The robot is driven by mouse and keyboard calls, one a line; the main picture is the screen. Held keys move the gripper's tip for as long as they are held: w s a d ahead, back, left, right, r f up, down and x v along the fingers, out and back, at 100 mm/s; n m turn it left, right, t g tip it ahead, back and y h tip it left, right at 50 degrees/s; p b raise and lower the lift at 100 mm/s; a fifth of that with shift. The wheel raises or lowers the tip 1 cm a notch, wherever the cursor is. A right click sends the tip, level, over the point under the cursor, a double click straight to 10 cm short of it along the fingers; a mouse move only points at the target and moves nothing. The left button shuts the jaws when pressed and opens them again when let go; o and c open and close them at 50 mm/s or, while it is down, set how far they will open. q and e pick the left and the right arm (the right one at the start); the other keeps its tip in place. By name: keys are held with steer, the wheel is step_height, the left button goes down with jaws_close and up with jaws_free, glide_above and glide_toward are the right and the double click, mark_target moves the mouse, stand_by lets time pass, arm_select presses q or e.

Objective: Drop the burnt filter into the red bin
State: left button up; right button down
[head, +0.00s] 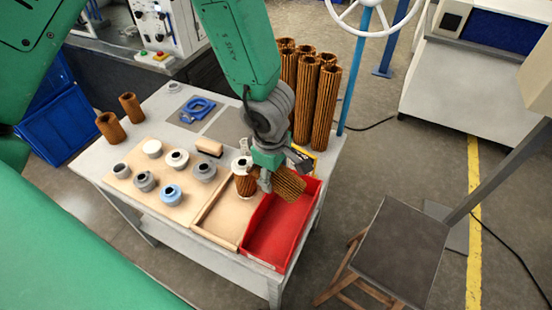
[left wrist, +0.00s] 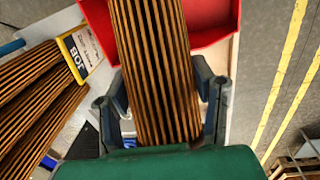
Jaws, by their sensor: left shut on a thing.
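My left gripper (head: 266,178) is shut on a brown pleated filter (head: 290,184). The filter is tilted, and its free end reaches over the back part of the red bin (head: 278,238). In the left wrist view the filter (left wrist: 155,70) runs between the two fingers, with the red bin (left wrist: 215,22) behind it. I cannot tell from its colour whether this is the burnt one. The bin's visible floor looks empty; its back is partly hidden by the gripper and filter. My right gripper is not in view.
A shorter filter with a pale cap (head: 244,184) stands close left of the gripper, at the wooden tray (head: 214,222). Tall filters (head: 325,105) stand behind. Several round caps sit on a wooden board (head: 130,182). A stool (head: 398,245) is at the right.

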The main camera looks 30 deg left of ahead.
arm_select(q)
steer(key=shift+f, duration=0.45)
step_height(320, 180, down, 5)
steer(key=b, duration=0.4)
steer(key=shift+f, duration=0.2)
steer(key=o, duration=1.4)
steer(key=shift+o, duration=0.2)
steer(key=r, duration=0.7)
steer(key=s+r, duration=0.1)
steer(key=r, duration=0.3)
steer(key=shift+a+r, duration=0.1)
steer(key=shift+r, duration=0.35)
